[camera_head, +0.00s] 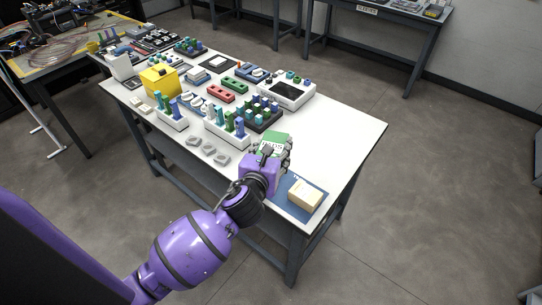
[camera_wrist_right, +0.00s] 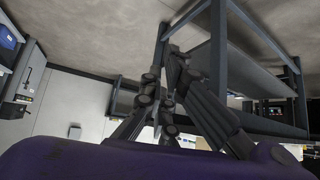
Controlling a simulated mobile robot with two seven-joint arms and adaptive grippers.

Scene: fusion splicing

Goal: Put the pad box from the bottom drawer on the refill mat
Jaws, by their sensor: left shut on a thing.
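A small green-and-white box (camera_head: 273,141) with printing on its near side is in my left gripper (camera_head: 275,154), over the front right part of the white table. The gripper is shut on it and partly covers it; I take it for the pad box. The blue mat (camera_head: 284,189) lies at the table's near right corner, just nearer than the gripper. A cream box (camera_head: 305,196) sits on the mat. My right gripper (camera_wrist_right: 163,92) shows only in the right wrist view, with dark fingers close together; no held thing is clear. No bottom drawer is seen.
Racks with blue and green pieces (camera_head: 225,131), grey blocks (camera_head: 207,149), a yellow box (camera_head: 159,80) and a white device (camera_head: 287,90) crowd the table's left and middle. The table's right side (camera_head: 345,130) is clear.

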